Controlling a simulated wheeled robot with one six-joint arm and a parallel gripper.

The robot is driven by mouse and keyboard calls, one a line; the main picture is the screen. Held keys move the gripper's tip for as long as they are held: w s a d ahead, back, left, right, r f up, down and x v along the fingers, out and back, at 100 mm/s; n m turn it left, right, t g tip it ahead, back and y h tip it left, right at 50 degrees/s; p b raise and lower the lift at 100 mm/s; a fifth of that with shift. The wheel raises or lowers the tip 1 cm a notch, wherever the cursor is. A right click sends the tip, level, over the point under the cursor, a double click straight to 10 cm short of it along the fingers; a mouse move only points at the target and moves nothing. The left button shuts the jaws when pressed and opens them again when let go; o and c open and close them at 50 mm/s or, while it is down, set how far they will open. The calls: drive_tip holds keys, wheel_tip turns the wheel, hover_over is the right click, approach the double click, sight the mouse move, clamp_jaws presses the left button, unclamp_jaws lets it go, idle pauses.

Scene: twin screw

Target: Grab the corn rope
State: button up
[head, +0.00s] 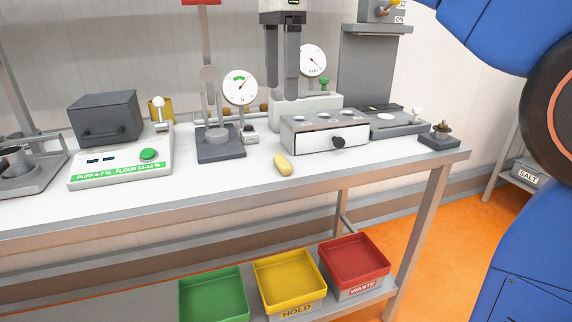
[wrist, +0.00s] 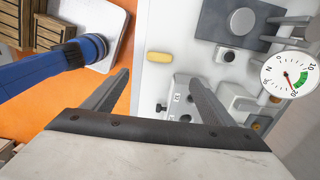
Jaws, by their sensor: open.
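The corn rope (head: 283,165) is a short yellow stick lying on the white bench top, in front of a white box with a black knob. In the wrist view the corn rope (wrist: 160,57) lies crosswise just beyond the gap between my fingertips. My gripper (head: 281,93) hangs fingers down above the bench, higher in the head view than the corn rope. Its two grey fingers also show in the wrist view (wrist: 159,76), spread apart with nothing between them. The fingers do not touch the corn rope.
The white box (head: 312,136) with the black knob stands right behind the corn rope. A dial gauge stand (head: 220,146) is to its left, a panel with a green button (head: 122,168) farther left. Green, yellow and red bins sit below.

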hover_over(279, 164)
drive_tip(key=f, duration=1.2)
drive_tip(key=shift+w+d, duration=0.15)
drive_tip(key=shift+d, duration=0.1)
drive_tip(key=shift+a+f, duration=0.15)
drive_tip(key=shift+f, duration=1.15)
drive_tip(key=shift+a+f, duration=0.15)
drive_tip(key=shift+f, duration=1.15)
drive_tip(key=c, duration=0.8)
